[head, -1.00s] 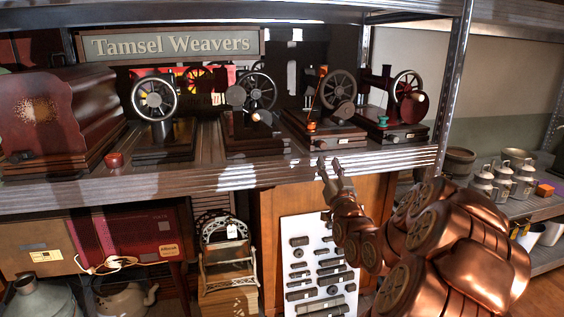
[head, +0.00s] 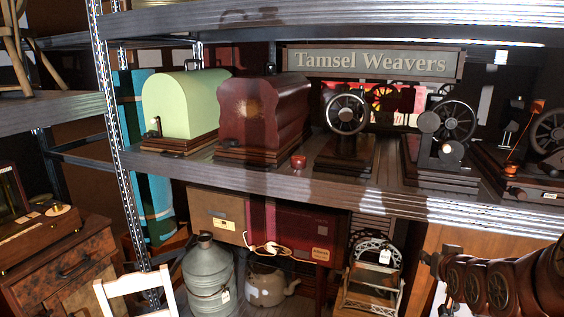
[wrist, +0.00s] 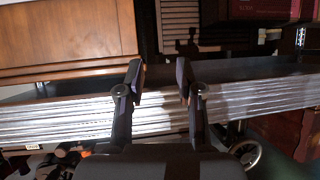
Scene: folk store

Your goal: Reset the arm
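My copper arm (head: 500,280) reaches in from the right edge in the head view. My gripper (head: 432,256) is at its left end, in front of and below the shelf edge. In the wrist view my gripper (wrist: 160,80) has its two dark fingers apart, with nothing between them. The metal shelf edge (wrist: 75,120) runs behind the fingers; I cannot tell the exact gap to it.
Below stand a metal can (head: 208,280), a kettle (head: 266,286) and a small rack (head: 372,285). A white chair (head: 135,290) is at front left.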

